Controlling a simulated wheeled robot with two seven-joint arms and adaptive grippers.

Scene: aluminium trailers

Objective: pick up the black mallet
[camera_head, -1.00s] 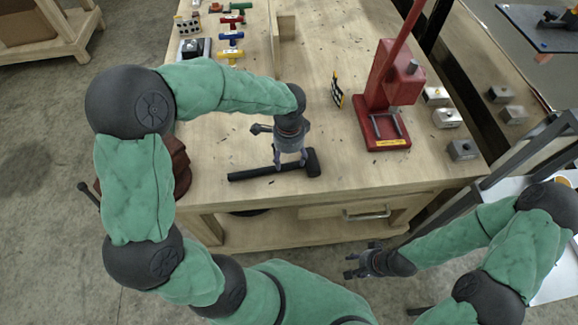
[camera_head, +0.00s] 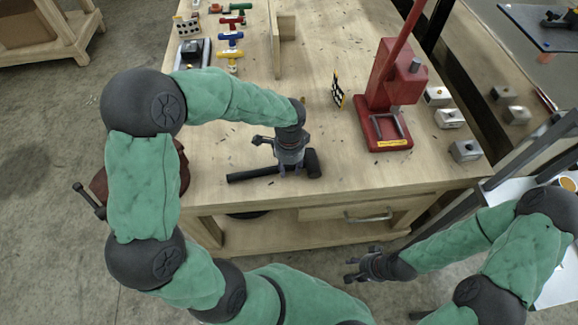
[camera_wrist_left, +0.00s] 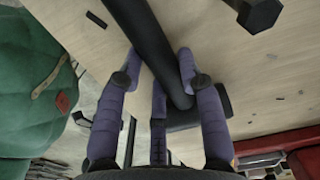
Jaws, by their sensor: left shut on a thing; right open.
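The black mallet (camera_head: 252,174) lies on the wooden workbench near its front edge, its handle to the left and its head to the right. My left gripper (camera_head: 291,170) is down over the mallet, shut on the handle close to the head. In the left wrist view the handle (camera_wrist_left: 143,38) passes between the fingers of my left gripper (camera_wrist_left: 158,78), and the head is partly hidden behind a finger. My right gripper (camera_head: 362,266) is open and empty, in front of the bench and below its top.
A red press (camera_head: 386,95) stands right of the mallet, with a small black-and-white sign (camera_head: 338,94) beside it. Several metal blocks (camera_head: 449,118) line the right edge. Coloured T-handled tools (camera_head: 230,40) lie at the back left. A brown vise is partly hidden behind my left arm.

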